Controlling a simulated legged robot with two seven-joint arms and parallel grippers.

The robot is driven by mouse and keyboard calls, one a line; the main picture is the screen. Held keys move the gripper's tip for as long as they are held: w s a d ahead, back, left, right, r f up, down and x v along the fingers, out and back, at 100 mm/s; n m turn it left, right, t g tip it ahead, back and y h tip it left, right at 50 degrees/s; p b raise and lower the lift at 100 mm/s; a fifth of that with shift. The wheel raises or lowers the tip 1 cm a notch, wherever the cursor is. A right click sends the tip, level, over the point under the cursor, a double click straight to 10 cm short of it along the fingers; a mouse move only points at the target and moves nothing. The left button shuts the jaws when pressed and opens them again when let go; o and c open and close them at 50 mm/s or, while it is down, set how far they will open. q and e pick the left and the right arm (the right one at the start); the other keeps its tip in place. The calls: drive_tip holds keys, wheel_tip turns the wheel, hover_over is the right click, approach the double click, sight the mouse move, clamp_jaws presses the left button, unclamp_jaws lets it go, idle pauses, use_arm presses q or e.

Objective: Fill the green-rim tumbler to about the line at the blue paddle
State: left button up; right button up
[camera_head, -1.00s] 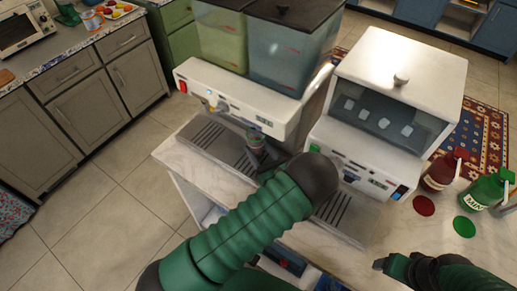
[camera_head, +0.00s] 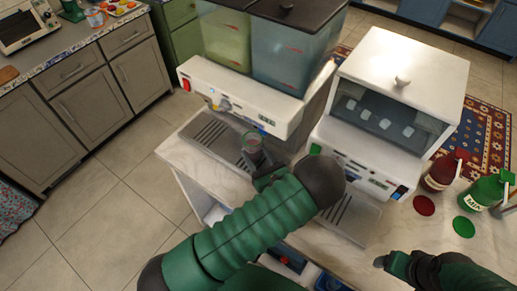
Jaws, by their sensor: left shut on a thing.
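The tumbler (camera_head: 251,141) is a small clear cup with a greenish rim, under the front of the drink dispenser (camera_head: 230,99). My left gripper (camera_head: 262,168) is shut on it from the near side, with the arm and its dark wrist partly covering the view. The dispenser has a green-yellow tank (camera_head: 224,38) and a blue tank (camera_head: 287,58). A small blue part shows on its front near the tumbler; the fill level and line are too small to tell. My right gripper (camera_head: 382,262) is over the counter at lower right; its fingers are not clear.
A white ice machine (camera_head: 400,75) stands right of the dispenser. A red bottle (camera_head: 438,172) and a green bottle (camera_head: 482,192) stand at right behind a red disc (camera_head: 424,205) and a green disc (camera_head: 463,227). The counter's left corner is clear.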

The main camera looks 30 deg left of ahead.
use_arm(q)
drive_tip(key=shift+s+a, duration=0.1)
drive_tip(key=shift+s, duration=0.9)
drive_tip(key=shift+s+p, duration=0.1)
drive_tip(key=shift+p, duration=0.2)
